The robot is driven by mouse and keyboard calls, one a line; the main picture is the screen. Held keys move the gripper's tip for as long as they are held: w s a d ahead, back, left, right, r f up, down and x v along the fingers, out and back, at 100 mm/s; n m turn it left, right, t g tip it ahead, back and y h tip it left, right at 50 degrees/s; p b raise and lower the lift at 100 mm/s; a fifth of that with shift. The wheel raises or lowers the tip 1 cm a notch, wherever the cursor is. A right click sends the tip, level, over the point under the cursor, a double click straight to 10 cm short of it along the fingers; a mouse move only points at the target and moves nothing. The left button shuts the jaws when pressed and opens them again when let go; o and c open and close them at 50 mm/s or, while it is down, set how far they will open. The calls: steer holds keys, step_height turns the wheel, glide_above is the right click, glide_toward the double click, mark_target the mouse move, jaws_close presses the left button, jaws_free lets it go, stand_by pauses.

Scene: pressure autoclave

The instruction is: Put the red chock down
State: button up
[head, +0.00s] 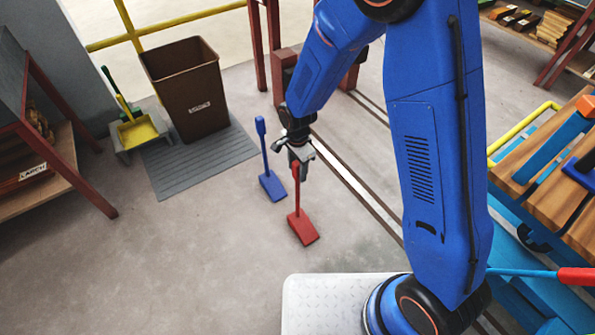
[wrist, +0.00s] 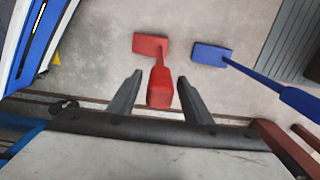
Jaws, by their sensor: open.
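The red chock (head: 303,228) stands on the concrete floor, its flat red block down and its handle rising towards my gripper. My gripper (head: 299,164) is open around or just above the top of the handle. In the wrist view the red chock (wrist: 151,44) shows its block on the floor, and its handle end lies between the two spread fingers of my gripper (wrist: 154,88). Gaps show on both sides of the handle, so the fingers look apart from it. A blue chock (head: 272,186) of the same shape stands on the floor just to the left.
A brown bin (head: 186,88) stands on a grey ribbed mat (head: 205,165) at the back left, with a yellow dustpan (head: 138,131) beside it. Floor rails (head: 350,180) run behind the chocks. A wooden-topped cart (head: 540,160) is at the right. Floor left of the chocks is clear.

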step_height(320, 180, up, 11)
steer(key=shift+f, duration=0.15)
steer(key=shift+d+r, duration=0.15)
steer(key=shift+r, duration=0.05)
steer(key=s+d+r+n+t, duration=0.1)
steer(key=s+d+r+n, duration=0.25)
steer(key=d+r, duration=0.55)
steer(key=s+d+r+n+t, duration=0.15)
steer(key=s+d+r, duration=0.25)
steer(key=d+r, duration=0.5)
steer(key=s+d+r+n+t, duration=0.1)
steer(key=s+d+r+n, duration=0.1)
steer(key=s+d, duration=0.3)
steer(key=s+d+r+n+t, duration=0.1)
steer(key=s+d+r+n, duration=0.2)
steer(key=s, duration=0.9)
steer(key=d+n, duration=0.1)
steer(key=d, duration=0.2)
steer(key=shift+d+r, duration=0.15)
steer(key=shift+r, duration=0.05)
